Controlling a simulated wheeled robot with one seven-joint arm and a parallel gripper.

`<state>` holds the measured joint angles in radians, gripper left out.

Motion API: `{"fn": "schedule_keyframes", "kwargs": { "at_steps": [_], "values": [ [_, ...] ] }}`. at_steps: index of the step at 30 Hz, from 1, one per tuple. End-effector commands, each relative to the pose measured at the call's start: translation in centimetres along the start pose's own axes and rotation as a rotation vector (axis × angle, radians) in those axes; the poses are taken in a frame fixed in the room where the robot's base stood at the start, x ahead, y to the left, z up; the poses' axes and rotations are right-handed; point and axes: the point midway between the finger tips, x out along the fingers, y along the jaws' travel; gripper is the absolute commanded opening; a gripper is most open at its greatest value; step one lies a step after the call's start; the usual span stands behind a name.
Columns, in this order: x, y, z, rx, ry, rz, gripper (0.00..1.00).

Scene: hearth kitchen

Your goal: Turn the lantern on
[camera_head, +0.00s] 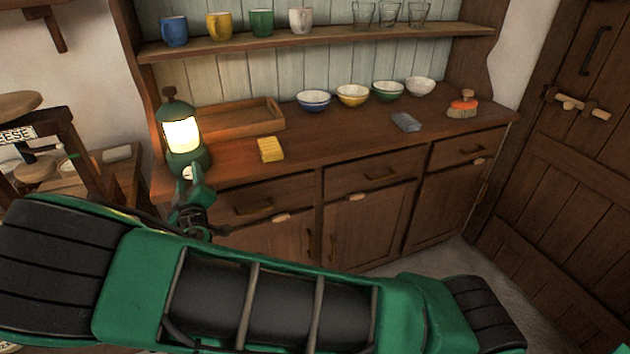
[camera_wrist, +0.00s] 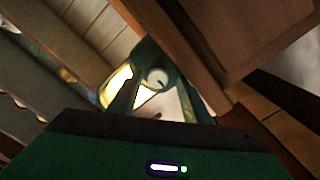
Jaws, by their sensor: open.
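The green lantern (camera_head: 181,134) stands upright at the left front end of the dresser top, and its glass glows bright yellow-white. A round pale knob (camera_head: 188,172) shows low on its front. My gripper (camera_head: 195,184) is right in front of the lantern's base, at the counter's edge, with its jaws open. In the wrist view the green fingers (camera_wrist: 157,92) spread to either side of the pale knob (camera_wrist: 157,77), with the bright lantern glass (camera_wrist: 118,83) behind to the left. I cannot tell whether a finger touches the knob.
A wooden tray (camera_head: 240,124) lies behind and right of the lantern, with a yellow cloth (camera_head: 270,149) in front of it. Several bowls, a blue-grey cloth (camera_head: 406,122) and a brush (camera_head: 462,107) sit farther right. A shelf (camera_head: 320,40) of mugs and glasses runs above.

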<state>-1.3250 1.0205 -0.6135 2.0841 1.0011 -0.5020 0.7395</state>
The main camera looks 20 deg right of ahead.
Motion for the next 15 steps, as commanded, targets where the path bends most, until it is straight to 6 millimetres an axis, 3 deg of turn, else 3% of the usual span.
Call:
{"fn": "schedule_keyframes", "kwargs": {
  "at_steps": [15],
  "values": [
    [0.02,0.38,-0.01,0.47,0.003,0.005,0.44]
  ]
}}
